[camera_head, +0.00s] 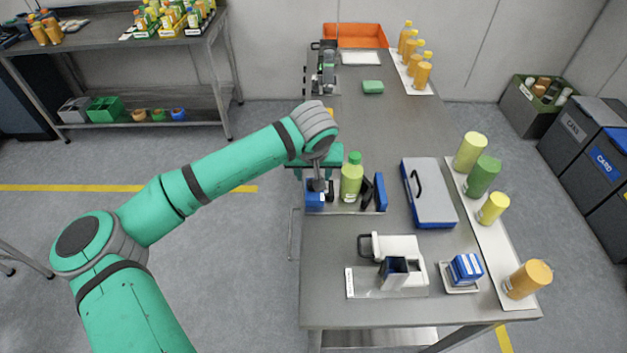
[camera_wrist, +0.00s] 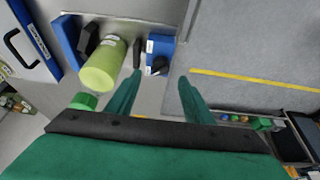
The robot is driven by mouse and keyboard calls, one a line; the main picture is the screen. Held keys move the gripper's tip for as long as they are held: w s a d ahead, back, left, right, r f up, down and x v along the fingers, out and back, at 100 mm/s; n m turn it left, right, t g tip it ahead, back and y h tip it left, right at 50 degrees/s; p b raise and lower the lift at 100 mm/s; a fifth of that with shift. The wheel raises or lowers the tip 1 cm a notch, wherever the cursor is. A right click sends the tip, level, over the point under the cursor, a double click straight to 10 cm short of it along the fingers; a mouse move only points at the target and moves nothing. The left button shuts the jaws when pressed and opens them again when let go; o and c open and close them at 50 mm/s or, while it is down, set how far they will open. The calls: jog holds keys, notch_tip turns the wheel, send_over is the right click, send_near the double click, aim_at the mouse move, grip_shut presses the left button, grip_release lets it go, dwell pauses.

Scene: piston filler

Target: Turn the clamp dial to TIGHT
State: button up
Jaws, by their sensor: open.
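The clamp station holds a yellow-green bottle (camera_head: 351,182) with a green cap. The bottle also shows in the wrist view (camera_wrist: 104,66). A blue block (camera_head: 314,200) stands left of the bottle, and a blue plate with a dark pad (camera_head: 380,192) stands right of it. In the wrist view a dark knob, apparently the clamp dial (camera_wrist: 160,67), sits at the blue block (camera_wrist: 161,46). My gripper (camera_wrist: 159,79) is open and empty, with one finger on each side of the knob in the picture. I cannot tell whether they touch. The dial's marks are not readable.
A blue-grey case (camera_head: 430,192) lies right of the station. A white device (camera_head: 395,248) and a small tray with a blue box (camera_head: 465,269) are nearer. Several bottles stand on a white strip (camera_head: 482,223). The table's left edge runs close beside the station.

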aim_at(312, 185)
jog(key=shift+x, duration=3.4)
jog(key=shift+a, duration=0.15)
jog(key=c, duration=1)
